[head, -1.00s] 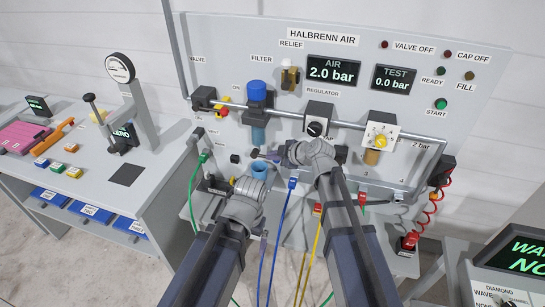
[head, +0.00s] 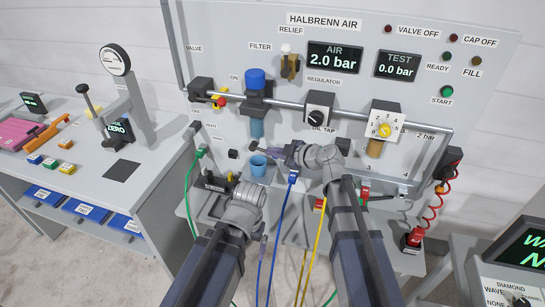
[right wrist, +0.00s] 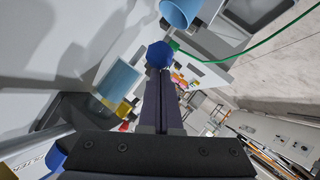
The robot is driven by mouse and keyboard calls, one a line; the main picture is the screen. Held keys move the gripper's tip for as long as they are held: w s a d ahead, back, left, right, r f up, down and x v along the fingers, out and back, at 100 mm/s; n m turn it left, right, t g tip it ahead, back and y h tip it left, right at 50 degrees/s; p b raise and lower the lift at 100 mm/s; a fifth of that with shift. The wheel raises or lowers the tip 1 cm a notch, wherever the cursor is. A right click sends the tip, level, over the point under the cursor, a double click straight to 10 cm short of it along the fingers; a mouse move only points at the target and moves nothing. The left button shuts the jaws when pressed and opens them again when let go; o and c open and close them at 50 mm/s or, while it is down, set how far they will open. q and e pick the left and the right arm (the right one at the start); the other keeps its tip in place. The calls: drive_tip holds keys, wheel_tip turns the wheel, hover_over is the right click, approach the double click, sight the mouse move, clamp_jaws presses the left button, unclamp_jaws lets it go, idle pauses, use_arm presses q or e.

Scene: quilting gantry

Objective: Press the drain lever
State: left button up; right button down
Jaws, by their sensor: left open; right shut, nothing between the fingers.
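The filter bowl (head: 257,124), a light blue cylinder, hangs under the blue-capped filter (head: 255,80) on the panel. A blue cup (head: 259,166) sits below it. A small knob (head: 254,143), apparently the drain lever's end, shows between bowl and cup. In the right wrist view a dark blue faceted knob (right wrist: 160,54) is just ahead of my right fingertips; I cannot tell if they touch it. My right gripper (head: 267,149) is shut and empty, pointing left; its fingers also show in the wrist view (right wrist: 161,76). My left gripper (head: 218,179) is open, lower left of the cup.
A horizontal pipe (head: 290,110) crosses the panel, with the regulator (head: 319,118) and a yellow dial (head: 385,131) to the right. Green (head: 191,178), blue (head: 282,215) and yellow (head: 320,230) hoses hang near my arms. A side bench (head: 120,200) stands at left.

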wheel_tip(320, 180, down, 7)
drive_tip(key=w+a+m+t+y+b, duration=0.1)
drive_tip(key=m+t+y+b, duration=0.3)
drive_tip(key=b, duration=1.8)
drive_tip(key=shift+a+f+t+y+b, duration=0.2)
drive_tip(key=shift+a+t+y+b, duration=0.15)
drive_tip(key=shift+a+t+y, duration=0.65)
drive_tip(key=shift+d, duration=0.15)
drive_tip(key=b+v, duration=0.4)
drive_tip(key=v, duration=0.9)
drive_tip(key=shift+s+a+f, duration=0.3)
drive_tip(key=shift+s+a, duration=0.05)
